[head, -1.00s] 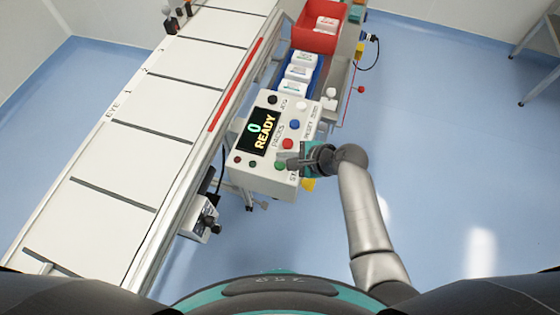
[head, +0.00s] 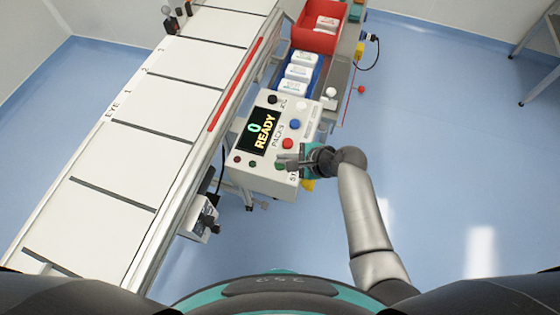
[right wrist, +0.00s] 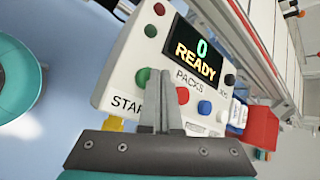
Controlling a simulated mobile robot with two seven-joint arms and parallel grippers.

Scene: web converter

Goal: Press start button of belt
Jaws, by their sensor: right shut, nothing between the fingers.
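A white control box (head: 262,178) beside the belt carries a dark display (head: 262,132) reading "0 READY". The green start button (head: 279,166) is on its near right part, partly covered by my right gripper (head: 281,160) in the head view. In the right wrist view the green button (right wrist: 143,77) shows just left of the shut, empty fingers (right wrist: 164,78), above the partly hidden "START" label. The fingertips are very close to the button; I cannot tell whether they touch it. The white belt (head: 135,135) runs along the left. My left gripper is not in view.
A red button (head: 288,143), a blue button (head: 295,124) and a black knob (head: 272,100) share the panel. A red bin (head: 318,38) and a blue tray (head: 313,75) with white packs stand behind it.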

